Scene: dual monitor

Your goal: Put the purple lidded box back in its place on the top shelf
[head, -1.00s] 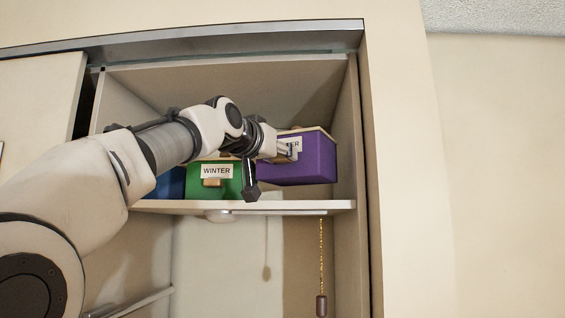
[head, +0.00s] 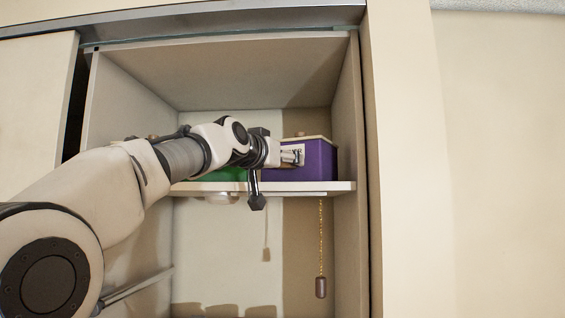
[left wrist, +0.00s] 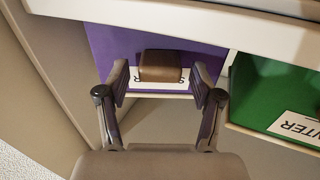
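The purple lidded box (head: 318,165) sits on the top shelf (head: 343,187) at its right end, near the right side wall, with its pale lid on. In the left wrist view the purple box (left wrist: 108,45) shows its front, a brown handle (left wrist: 160,66) and a white label partly covered by the handle. My left gripper (head: 290,155) is at the box's front. In the wrist view the left gripper (left wrist: 160,80) is open, its fingers on either side of the handle with a gap at each side. My right gripper is not in view.
A green box (head: 225,175) with a WINTER label (left wrist: 297,125) stands beside the purple box, largely hidden by my arm in the head view. The right cabinet wall (head: 347,120) is close to the purple box. A pull chain (head: 321,240) hangs below the shelf.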

